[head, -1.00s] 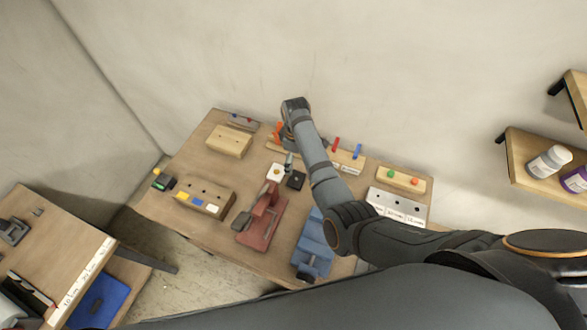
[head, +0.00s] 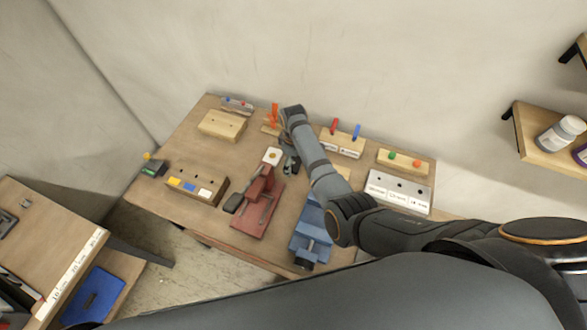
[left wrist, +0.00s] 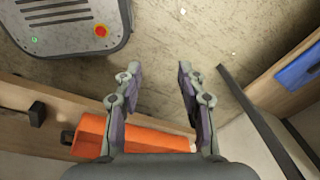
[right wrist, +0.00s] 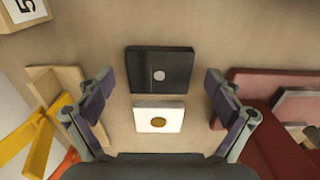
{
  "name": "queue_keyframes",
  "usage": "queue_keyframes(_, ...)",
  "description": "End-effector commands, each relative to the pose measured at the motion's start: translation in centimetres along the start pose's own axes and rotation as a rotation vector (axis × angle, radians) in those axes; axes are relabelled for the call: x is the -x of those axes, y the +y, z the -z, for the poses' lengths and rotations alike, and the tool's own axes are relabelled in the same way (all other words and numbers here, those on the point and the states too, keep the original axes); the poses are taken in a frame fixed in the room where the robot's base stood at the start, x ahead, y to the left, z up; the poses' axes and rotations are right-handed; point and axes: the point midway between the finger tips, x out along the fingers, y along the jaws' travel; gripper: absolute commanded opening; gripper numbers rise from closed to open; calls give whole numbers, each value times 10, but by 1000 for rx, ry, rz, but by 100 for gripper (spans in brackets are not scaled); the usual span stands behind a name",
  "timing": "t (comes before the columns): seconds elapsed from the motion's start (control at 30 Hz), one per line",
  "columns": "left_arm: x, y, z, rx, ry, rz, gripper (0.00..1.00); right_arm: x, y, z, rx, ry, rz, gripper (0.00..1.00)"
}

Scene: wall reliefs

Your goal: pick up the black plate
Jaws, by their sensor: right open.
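The black plate (right wrist: 160,72) is a flat dark square with a pale round spot, lying on the wooden table in the right wrist view. A white plate (right wrist: 158,118) with a yellow-brown spot lies just below it in that view; it also shows in the head view (head: 272,156). My right gripper (right wrist: 158,82) is open and empty, its fingers on either side of the plates, apart from them. In the head view my right gripper (head: 291,163) covers most or all of the black plate. My left gripper (left wrist: 158,68) is open and empty, away from the table's plates.
A red vise (head: 258,205) stands close to the plates, with a blue vise (head: 312,238) to its right. Wooden blocks with coloured pieces (head: 196,188) and a white labelled block (head: 398,192) are around. An orange object (left wrist: 150,138) lies near my left gripper.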

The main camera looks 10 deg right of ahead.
Motion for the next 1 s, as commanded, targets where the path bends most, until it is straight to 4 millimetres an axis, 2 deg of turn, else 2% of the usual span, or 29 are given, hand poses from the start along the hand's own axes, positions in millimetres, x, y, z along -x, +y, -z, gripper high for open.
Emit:
queue_keyframes(0.17,1,0,-2,0,-4,0,40,2,0,0,0,1,0,92)
queue_keyframes(0.4,1,0,10,0,16,0,40,2,0,0,0,0,0,61)
queue_keyframes(0.6,1,0,12,1,18,0,40,1,0,0,0,0,0,35)
queue_keyframes(0.87,3,-1,10,1,15,0,40,4,0,0,0,0,0,34)
queue_keyframes(1.0,17,-2,11,0,14,0,40,18,1,1,-1,1,0,34)
